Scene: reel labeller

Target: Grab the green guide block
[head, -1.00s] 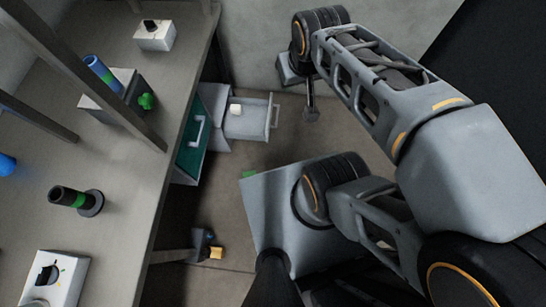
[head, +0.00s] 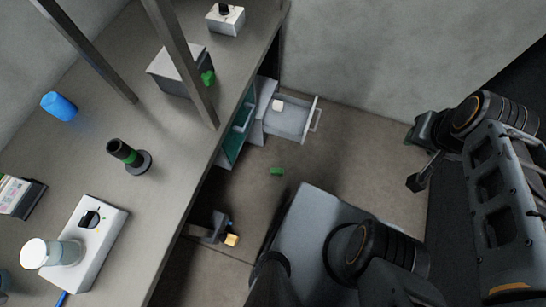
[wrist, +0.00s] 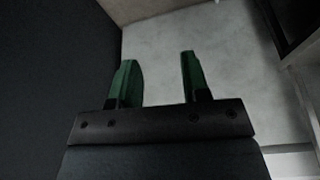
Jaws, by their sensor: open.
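A small green block (head: 277,171), which looks like the guide block, lies on the floor in the head view, between the bench and my base. My gripper (wrist: 158,58) shows in the wrist view with its two green fingers apart and nothing between them. Pale floor or wall shows beyond the fingers. In the head view my arm's end is at the right, well apart from the green block. The green block does not show in the wrist view.
An open drawer (head: 290,122) juts out under the bench (head: 150,200). A yellow block (head: 232,240) is by the lower fixture. Floor around the green block is clear.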

